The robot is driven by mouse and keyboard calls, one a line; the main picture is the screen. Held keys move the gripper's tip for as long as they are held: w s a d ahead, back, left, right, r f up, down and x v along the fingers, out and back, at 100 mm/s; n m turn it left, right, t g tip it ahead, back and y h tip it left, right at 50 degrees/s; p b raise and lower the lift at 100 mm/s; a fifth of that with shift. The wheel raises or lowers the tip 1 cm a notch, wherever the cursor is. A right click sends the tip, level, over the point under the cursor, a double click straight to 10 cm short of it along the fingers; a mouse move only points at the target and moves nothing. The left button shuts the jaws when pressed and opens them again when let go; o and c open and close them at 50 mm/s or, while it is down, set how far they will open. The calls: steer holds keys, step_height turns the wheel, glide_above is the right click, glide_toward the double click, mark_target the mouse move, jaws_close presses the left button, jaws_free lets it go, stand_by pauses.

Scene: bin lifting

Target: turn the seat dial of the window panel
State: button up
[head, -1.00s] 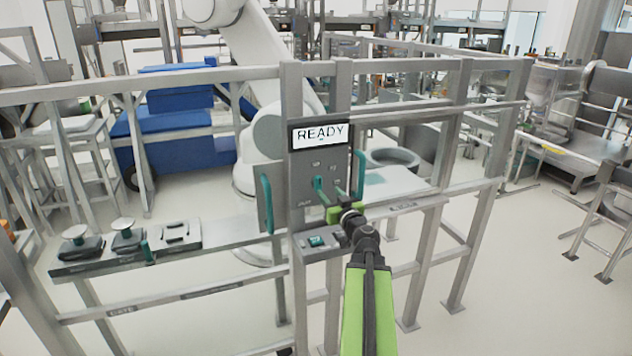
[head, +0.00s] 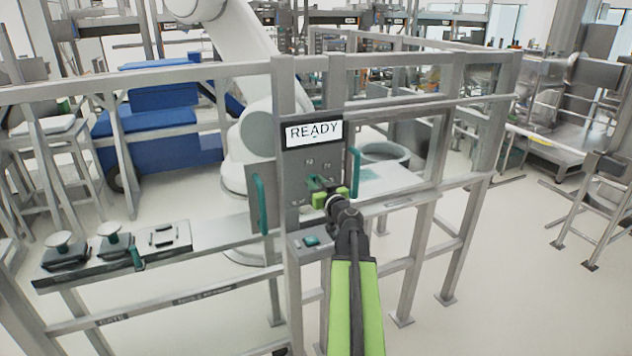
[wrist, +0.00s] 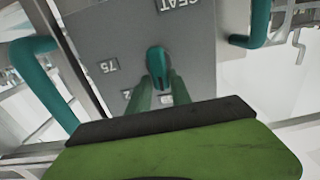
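The window panel (head: 296,165) is a grey upright plate on the railing post, below a lit sign (head: 313,132) reading READY. In the head view my gripper (head: 326,190) is at the lower part of the panel and partly covers the dial. In the wrist view my two green fingers are apart, their tips on either side of the dial's near end. Whether they touch it is unclear.
Teal handles stand left (head: 261,205) and right (head: 355,172) of the panel. A small box with a teal button (head: 312,241) is below. A shelf (head: 215,240) at left bears several fixtures. A white robot arm (head: 250,60) stands behind the railing.

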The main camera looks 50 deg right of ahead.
jaws_close()
steer(key=shift+w+d+r, duration=0.1)
steer(key=shift+d, duration=0.2)
steer(key=shift+a, duration=0.2)
steer(key=m, duration=0.6)
steer(key=d+f+m, duration=0.1)
steer(key=m, duration=0.2)
steer(key=shift+s+d+m+b, duration=0.1)
steer(key=shift+s+m+b, duration=0.2)
steer(key=shift+s+b, duration=0.1)
